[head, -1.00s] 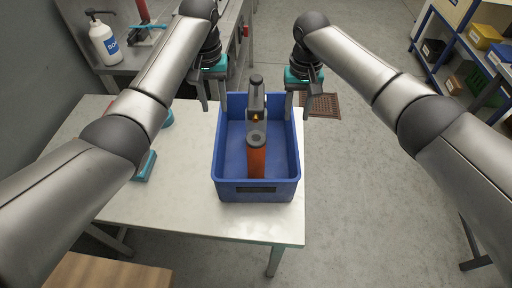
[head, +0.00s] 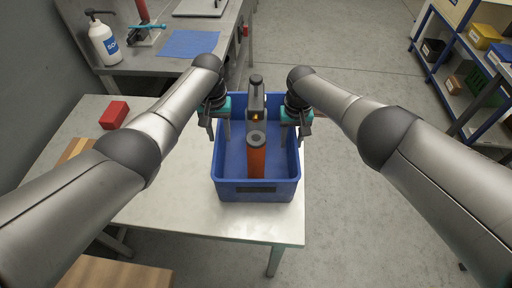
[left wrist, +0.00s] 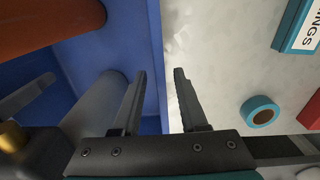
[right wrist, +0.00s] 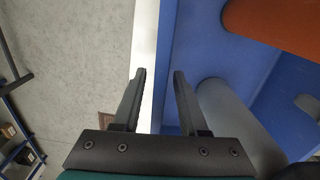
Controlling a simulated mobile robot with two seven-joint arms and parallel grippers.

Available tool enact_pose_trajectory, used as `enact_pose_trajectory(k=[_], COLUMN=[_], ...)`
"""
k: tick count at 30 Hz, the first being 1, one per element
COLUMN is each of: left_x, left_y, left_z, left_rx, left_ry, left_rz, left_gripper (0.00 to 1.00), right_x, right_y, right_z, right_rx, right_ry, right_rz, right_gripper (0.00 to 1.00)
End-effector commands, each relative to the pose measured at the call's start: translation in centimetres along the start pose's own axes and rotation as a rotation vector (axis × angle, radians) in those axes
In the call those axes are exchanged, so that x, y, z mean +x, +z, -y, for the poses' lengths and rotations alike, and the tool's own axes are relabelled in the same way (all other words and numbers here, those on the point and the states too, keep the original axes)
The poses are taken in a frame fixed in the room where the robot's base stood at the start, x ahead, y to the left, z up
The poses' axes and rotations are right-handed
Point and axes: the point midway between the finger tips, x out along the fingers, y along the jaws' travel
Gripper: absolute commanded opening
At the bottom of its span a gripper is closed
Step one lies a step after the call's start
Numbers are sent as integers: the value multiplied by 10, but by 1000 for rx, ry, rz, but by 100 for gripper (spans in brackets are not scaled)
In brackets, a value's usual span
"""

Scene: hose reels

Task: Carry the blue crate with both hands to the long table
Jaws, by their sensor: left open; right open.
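The blue crate (head: 230,190) stands upright on a pale-topped table (head: 180,200) in the head view. It holds an orange cylinder (head: 257,160) and a grey and black device (head: 256,100). My left gripper (head: 219,138) is open at the crate's left wall, and my right gripper (head: 292,142) is open at its right wall. In the left wrist view, the crate wall (left wrist: 154,60) runs between the open fingers. In the right wrist view, the other wall (right wrist: 166,70) lies between the fingers. Whether the fingers touch the walls cannot be told.
A grey metal bench (head: 145,58) at back left holds a soap bottle (head: 104,42) and a blue mat (head: 189,43). A red block (head: 115,114) is left of the crate. Shelving (head: 470,70) stands at right. Open floor (head: 350,60) lies between bench and shelves.

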Motion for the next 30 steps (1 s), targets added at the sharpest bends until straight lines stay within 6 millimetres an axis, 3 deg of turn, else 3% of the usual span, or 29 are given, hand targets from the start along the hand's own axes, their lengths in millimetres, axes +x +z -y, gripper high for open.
enact_pose_trajectory(k=[11, 22, 30], left_x=[2, 2, 2], left_y=[0, 0, 0], left_z=[0, 0, 0], left_rx=[1, 1, 1], left_ry=[0, 0, 1], left_rz=[-1, 0, 0], left_gripper=[42, 2, 0], right_x=[1, 1, 1], right_y=[0, 0, 0], right_z=[0, 0, 0], right_rx=[0, 1, 1], right_ry=[0, 0, 0], right_rz=[-2, -1, -1], right_gripper=[42, 2, 0])
